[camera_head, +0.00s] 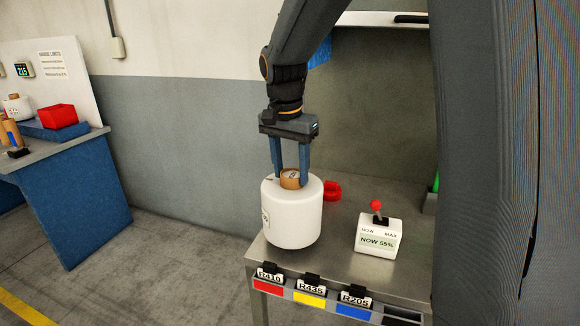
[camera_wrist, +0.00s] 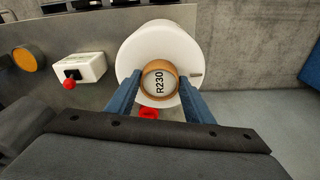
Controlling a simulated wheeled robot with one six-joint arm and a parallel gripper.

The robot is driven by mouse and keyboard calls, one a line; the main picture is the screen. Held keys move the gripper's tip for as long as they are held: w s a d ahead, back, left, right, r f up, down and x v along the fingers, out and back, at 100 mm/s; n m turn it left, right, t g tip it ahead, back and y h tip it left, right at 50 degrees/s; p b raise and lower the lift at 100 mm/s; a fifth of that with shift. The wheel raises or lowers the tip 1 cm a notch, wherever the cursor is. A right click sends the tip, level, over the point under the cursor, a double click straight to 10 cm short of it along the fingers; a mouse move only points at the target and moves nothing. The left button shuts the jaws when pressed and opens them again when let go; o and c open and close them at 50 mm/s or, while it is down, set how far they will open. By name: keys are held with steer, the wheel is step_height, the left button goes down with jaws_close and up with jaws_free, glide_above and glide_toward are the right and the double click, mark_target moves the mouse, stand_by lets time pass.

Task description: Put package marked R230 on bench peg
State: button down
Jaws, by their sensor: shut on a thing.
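The package is a white yarn bobbin (camera_head: 291,222) with a brown core. Its top reads R230 in the wrist view (camera_wrist: 159,83). My gripper (camera_head: 290,180) points down from above, with its two blue fingers shut on the core from both sides. The bobbin is upright at the left end of the grey metal bench (camera_head: 330,262). I cannot tell whether its base touches the bench top. I cannot make out a bench peg for certain; my arm hides the right part of the bench in the head view.
A white box with a red-knobbed lever (camera_head: 379,235) reads NOW 55%. A red object (camera_head: 332,191) lies behind the bobbin. Tags R410, R435 and R205 line the front edge. A round orange-topped thing (camera_wrist: 28,58) is at the wrist view's left. A blue table (camera_head: 70,210) stands left.

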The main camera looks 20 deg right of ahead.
steer(key=shift+f+b, duration=0.5)
steer(key=shift+f, duration=1.05)
steer(key=c, duration=1.1)
jaws_free()
steer(key=o, duration=0.3)
steer(key=shift+f, duration=0.1)
steer(key=r, duration=0.2)
steer(key=r+b, duration=0.1)
steer(key=r, duration=0.2)
steer(key=r+b, duration=0.1)
steer(key=r, duration=0.1)
steer(key=shift+s+a+r, duration=0.25)
steer(key=shift+a+r, duration=0.1)
steer(key=shift+r, duration=0.1)
steer(key=shift+a, duration=0.15)
